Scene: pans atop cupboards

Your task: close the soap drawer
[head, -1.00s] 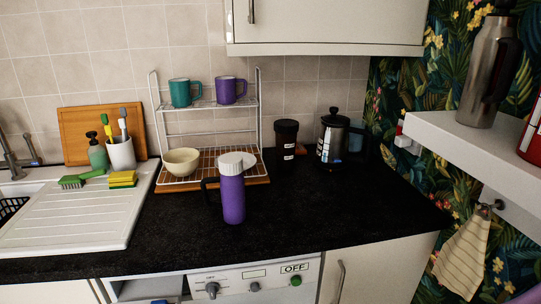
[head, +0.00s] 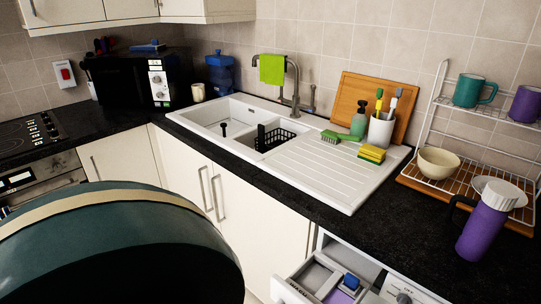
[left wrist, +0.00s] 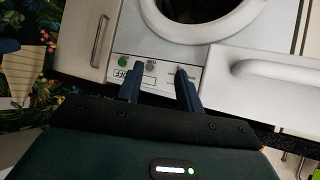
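The soap drawer (head: 290,291) is pulled out of the washing machine at the bottom of the head view. Its compartments show, with a blue piece and a purple area inside. In the left wrist view, which is upside down, the white drawer front (left wrist: 265,85) is at the right. My left gripper (left wrist: 160,90) is open and empty, its two blue fingers apart before the control panel (left wrist: 155,70). It is beside the drawer front with a gap. The head view does not show its fingers.
The purple flask (head: 483,222) stands on the black worktop near its front edge. The sink (head: 250,130) and drainer are left of it. The washing machine's round door (left wrist: 195,12) and a cupboard handle (left wrist: 99,40) show near my left gripper.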

